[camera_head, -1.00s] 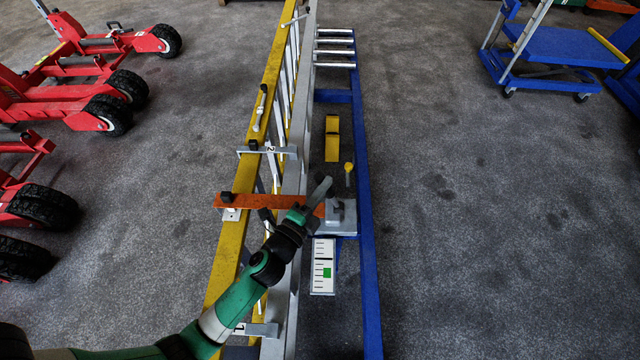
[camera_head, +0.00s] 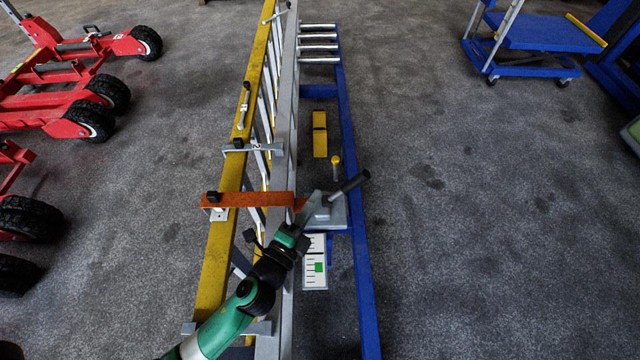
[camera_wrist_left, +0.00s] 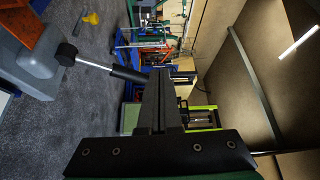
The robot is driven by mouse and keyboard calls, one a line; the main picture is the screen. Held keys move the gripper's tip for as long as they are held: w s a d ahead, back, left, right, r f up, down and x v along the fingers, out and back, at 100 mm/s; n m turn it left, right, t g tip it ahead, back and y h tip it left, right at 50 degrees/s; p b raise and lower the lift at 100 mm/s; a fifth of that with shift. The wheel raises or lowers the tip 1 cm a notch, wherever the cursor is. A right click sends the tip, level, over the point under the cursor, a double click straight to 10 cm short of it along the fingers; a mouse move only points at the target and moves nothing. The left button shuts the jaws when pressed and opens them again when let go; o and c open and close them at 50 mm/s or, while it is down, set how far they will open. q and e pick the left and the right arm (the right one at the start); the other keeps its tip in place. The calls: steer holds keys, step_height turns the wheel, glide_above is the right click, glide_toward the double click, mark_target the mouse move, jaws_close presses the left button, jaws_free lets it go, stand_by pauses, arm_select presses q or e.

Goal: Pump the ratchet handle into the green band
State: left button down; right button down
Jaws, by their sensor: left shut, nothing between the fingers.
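The ratchet handle (camera_head: 352,181), a rod with a black grip, sticks out up and right from the grey jack block (camera_head: 328,217). In the left wrist view the handle's black grip (camera_wrist_left: 128,74) ends close beside the fingers; I cannot tell whether they touch. My left gripper (camera_head: 312,202) is shut and empty, just left of the handle. Its closed fingers (camera_wrist_left: 160,85) also fill the middle of the wrist view. A white scale card (camera_head: 310,282) with tick marks and a green band (camera_head: 319,267) lies in front of the block. My right gripper is out of view.
An orange bar (camera_head: 250,200) crosses the yellow ladder rail (camera_head: 215,265) left of the block. A blue frame rail (camera_head: 362,280) runs along the right. A yellow-topped peg (camera_head: 336,162) stands behind the block. Open floor lies to the right.

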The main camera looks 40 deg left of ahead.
arm_select(q)
steer(key=v, duration=0.4)
steer(key=shift+w+d+f+b, duration=0.1)
steer(key=shift+f+b, duration=0.25)
stand_by(0.5)
